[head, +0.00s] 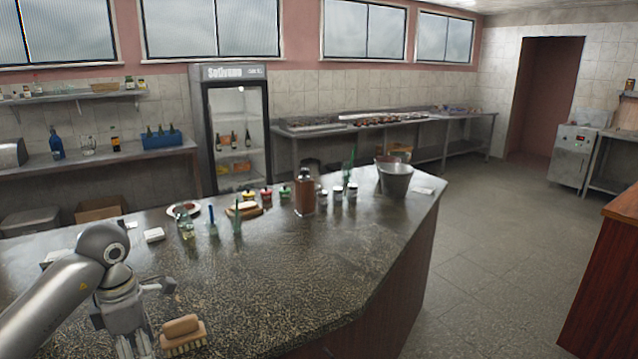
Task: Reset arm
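My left arm comes in from the left edge, over the near left part of the dark stone counter (330,255). My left gripper (133,346) points down near the bottom edge of the picture. Its fingertips are not clearly visible, so I cannot tell whether it is open or shut. A scrubbing brush (183,335) with a tan back lies on the counter just right of it, and looks apart from it. My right arm and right gripper are not in view.
Bottles (185,224), a brown jar (305,192), a metal bucket (395,179) and a plate (184,209) stand along the counter's far side. The counter's middle is clear. A drinks fridge (237,130) stands behind. Open floor (490,240) lies to the right.

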